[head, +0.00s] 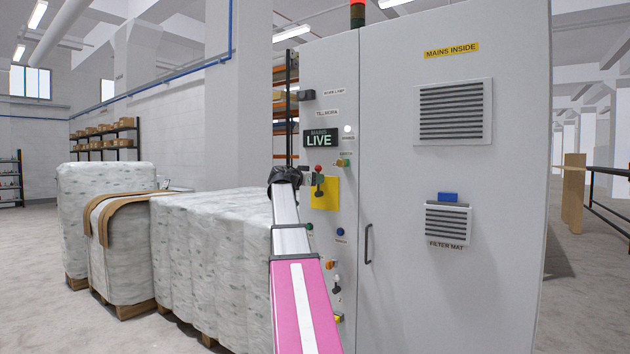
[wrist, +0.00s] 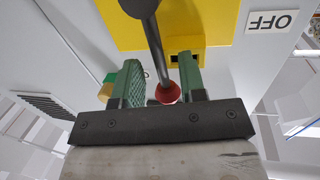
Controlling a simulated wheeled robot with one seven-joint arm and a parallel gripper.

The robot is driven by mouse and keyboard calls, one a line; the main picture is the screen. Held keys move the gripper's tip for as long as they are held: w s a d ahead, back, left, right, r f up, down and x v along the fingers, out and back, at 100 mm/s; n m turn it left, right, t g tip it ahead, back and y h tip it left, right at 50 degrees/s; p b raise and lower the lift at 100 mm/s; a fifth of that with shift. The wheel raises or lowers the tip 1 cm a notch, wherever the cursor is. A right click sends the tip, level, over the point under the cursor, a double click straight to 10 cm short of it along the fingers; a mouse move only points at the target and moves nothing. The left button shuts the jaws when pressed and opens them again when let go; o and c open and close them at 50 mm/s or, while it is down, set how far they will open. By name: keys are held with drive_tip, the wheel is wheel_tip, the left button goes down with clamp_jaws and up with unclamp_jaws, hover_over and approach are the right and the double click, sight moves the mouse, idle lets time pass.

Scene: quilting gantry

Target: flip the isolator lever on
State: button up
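The isolator lever (head: 319,180) stands up in front of a yellow plate (head: 332,194) on the grey cabinet. It has a dark shaft and a red ball knob (head: 318,168). In the wrist view the shaft (wrist: 155,45) runs to the red knob (wrist: 168,93), which sits between the green finger pads of my gripper (wrist: 163,85). The fingers are apart; a gap shows left of the knob, and the knob is close to the right finger. I cannot tell if they touch. An OFF label (wrist: 272,21) appears upside down beside the plate.
The cabinet door (head: 440,290) carries vents and a handle (head: 368,244). Small switches and buttons (head: 340,231) surround the yellow plate. Wrapped bales (head: 210,255) on pallets stand left of the cabinet.

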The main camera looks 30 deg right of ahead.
drive_tip(key=v, duration=1)
drive_tip(key=shift+a, duration=0.4)
drive_tip(key=s+a+f+n+y, duration=0.1)
drive_tip(key=a+f+n+y, duration=0.3)
drive_tip(key=f, duration=1)
drive_tip(key=a+f+n+y, duration=0.2)
drive_tip(key=a+f, duration=0.4)
drive_tip(key=f, duration=0.7)
drive_tip(key=s+a+f+n+y, duration=0.1)
drive_tip(key=a+f+n+y, duration=0.3)
drive_tip(key=f, duration=1)
drive_tip(key=s+a+f+n+g+y, duration=0.1)
drive_tip(key=s+a+f+n+y, duration=0.2)
drive_tip(key=s+a+f, duration=0.6)
drive_tip(key=s+a+f+n+g+y, duration=0.2)
drive_tip(key=s+a+f, duration=0.8)
drive_tip(key=f, duration=0.7)
drive_tip(key=shift+s+a+n+y, duration=0.25)
drive_tip(key=shift+a+n+y, duration=0.35)
drive_tip(key=shift+y, duration=0.4)
drive_tip(key=shift+f, duration=0.1)
